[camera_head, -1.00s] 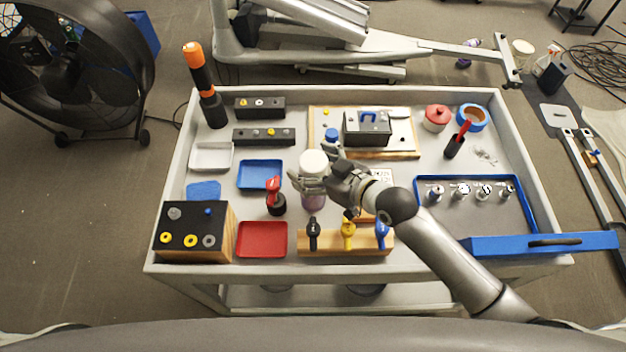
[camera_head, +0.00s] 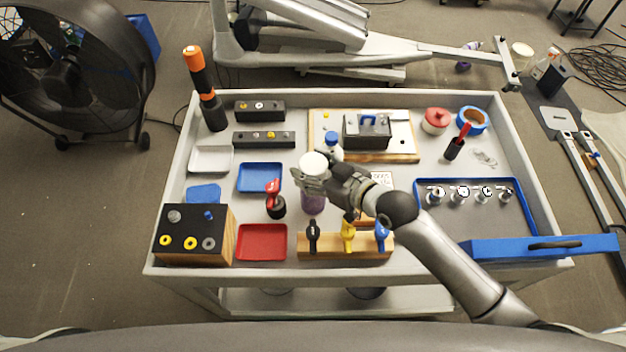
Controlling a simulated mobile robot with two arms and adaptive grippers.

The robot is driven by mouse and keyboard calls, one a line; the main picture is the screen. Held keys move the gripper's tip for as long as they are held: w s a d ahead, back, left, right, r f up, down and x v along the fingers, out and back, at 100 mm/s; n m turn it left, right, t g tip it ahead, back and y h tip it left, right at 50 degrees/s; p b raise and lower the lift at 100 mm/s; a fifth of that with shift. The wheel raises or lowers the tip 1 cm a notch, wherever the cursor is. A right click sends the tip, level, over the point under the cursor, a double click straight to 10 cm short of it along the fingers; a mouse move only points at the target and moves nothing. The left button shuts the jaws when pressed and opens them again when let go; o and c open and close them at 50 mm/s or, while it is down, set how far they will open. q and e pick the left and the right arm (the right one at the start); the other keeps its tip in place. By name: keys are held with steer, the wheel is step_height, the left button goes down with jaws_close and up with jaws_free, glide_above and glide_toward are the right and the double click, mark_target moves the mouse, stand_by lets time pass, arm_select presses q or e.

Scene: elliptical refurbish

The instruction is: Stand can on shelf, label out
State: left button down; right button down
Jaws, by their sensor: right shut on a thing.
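The cart's lower shelf (camera_head: 325,300) shows only as a strip below the front edge. My left gripper is not in view.
A red-topped bottle (camera_head: 276,205) stands close left of the can. A wooden holder with several handled tools (camera_head: 346,247) lies in front. A red tray (camera_head: 262,243) and a blue tray (camera_head: 259,177) are nearby. A white bottle with a blue cap (camera_head: 331,146) stands behind.

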steer(key=shift+r, duration=0.2)
steer(key=shift+r+b, duration=0.35)
steer(key=shift+r, duration=0.3)
steer(key=s+a+r+b, duration=0.2)
steer(key=s+a+r, duration=0.7)
steer(key=s+r, duration=0.25)
steer(key=w+d+r+m+t+h, duration=0.1)
steer(key=w+d+r+m+h, duration=0.2)
steer(key=d, duration=0.6)
steer(key=w+d+r+m+t+h, duration=0.1)
steer(key=w+d+r+m+h, duration=0.2)
steer(key=w+d, duration=0.3)
steer(key=w+d+r+m+t+h, duration=0.2)
steer(key=w+d+r+m+h, duration=0.1)
steer(key=d, duration=0.9)
step_height(320, 180, up, 2)
steer(key=shift+w+d+r+h, duration=0.1)
steer(key=shift+w+d+h, duration=0.25)
steer(key=shift+w, duration=0.4)
